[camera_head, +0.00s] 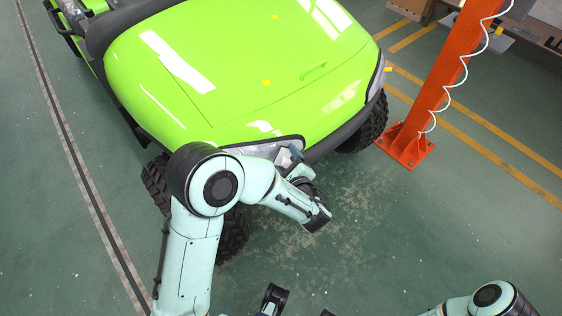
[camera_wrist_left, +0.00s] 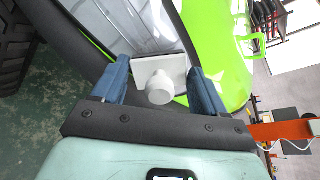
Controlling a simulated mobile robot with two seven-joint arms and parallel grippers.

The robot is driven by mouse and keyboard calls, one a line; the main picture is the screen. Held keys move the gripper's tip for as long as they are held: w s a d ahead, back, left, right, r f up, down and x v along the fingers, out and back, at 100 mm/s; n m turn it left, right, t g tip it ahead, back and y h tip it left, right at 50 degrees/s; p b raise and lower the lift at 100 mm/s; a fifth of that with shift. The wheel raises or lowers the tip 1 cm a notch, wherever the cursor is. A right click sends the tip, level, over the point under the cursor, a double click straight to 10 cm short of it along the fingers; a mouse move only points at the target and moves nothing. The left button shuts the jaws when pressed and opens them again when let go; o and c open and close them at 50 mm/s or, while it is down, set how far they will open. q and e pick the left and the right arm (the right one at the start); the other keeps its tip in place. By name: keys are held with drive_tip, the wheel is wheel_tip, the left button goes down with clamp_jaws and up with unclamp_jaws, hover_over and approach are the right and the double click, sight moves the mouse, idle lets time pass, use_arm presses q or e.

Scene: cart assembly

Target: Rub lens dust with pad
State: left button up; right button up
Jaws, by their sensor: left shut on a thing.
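My left gripper (camera_head: 289,158) is at the front of the green cart (camera_head: 240,60), beside its headlight lens (camera_head: 262,148). In the left wrist view my left gripper (camera_wrist_left: 158,68) has its two blue fingers shut on a white pad (camera_wrist_left: 145,72) with a round white knob facing the camera. The lens (camera_wrist_left: 130,24) shows as a grey, glossy surface just beyond the pad. The pad's far face is hidden, so I cannot tell whether it touches the lens. I cannot make out dust on the lens.
The cart's dark bumper (camera_head: 345,132) and front tire (camera_head: 232,238) are close to my left arm. An orange post (camera_head: 440,85) with a coiled white cable stands at the right. The green floor (camera_head: 400,220) in front of the cart is open.

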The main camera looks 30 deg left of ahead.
sight(267, 158)
use_arm(q)
drive_tip(key=shift+a, duration=0.25)
drive_tip(key=shift+s+a+f+b, duration=0.1)
drive_tip(key=shift+s+a+b, duration=0.6)
drive_tip(key=shift+s+a, duration=0.6)
drive_tip(key=shift+a, duration=0.15)
drive_tip(key=v, duration=0.6)
drive_tip(key=shift+b, duration=0.3)
drive_tip(key=shift+d, duration=0.1)
drive_tip(key=shift+v, duration=1.4)
